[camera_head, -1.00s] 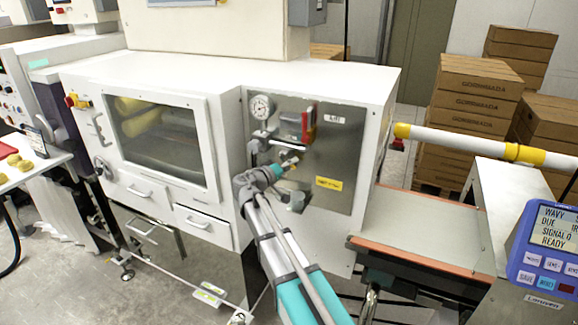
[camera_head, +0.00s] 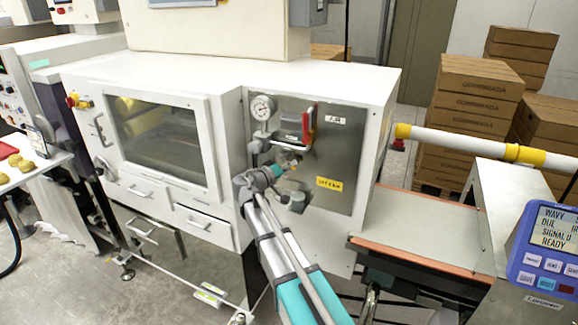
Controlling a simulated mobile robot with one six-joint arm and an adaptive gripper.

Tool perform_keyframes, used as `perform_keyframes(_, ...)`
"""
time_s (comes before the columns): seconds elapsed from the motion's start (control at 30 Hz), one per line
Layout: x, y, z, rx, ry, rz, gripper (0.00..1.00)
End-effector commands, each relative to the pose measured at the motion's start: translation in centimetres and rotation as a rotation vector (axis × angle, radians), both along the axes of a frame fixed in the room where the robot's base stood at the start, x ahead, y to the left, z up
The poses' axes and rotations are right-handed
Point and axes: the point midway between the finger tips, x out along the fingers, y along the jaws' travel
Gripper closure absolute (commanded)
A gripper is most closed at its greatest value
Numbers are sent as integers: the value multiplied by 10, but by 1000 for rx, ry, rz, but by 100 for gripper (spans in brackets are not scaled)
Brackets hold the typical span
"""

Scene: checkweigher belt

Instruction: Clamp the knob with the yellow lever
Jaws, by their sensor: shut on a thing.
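My gripper (camera_head: 289,167) is at the steel panel (camera_head: 340,160) on the right of the white machine's front. Its fingers are shut on a small part there, which I take to be the knob; the fingers and wrist hide most of it. A small yellowish spot shows by the fingertips, but I cannot tell whether it is the yellow lever. A red handle (camera_head: 309,121) sits on the panel just above my gripper. A round dial gauge (camera_head: 262,107) is at its upper left. A grey round fitting (camera_head: 297,201) is just below it.
A yellow label (camera_head: 329,184) is on the panel to the right. A conveyor belt (camera_head: 420,222) runs right of the machine, with a white pipe (camera_head: 465,139) above it. A blue display (camera_head: 548,250) stands at lower right. Carton stacks (camera_head: 475,110) stand behind.

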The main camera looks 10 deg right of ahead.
Motion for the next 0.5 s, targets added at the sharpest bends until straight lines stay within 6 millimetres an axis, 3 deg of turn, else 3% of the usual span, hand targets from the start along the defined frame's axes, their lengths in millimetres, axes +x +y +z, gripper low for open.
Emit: perform_keyframes(0.5, 6, 6, -9, 291, -208, -2, 100)
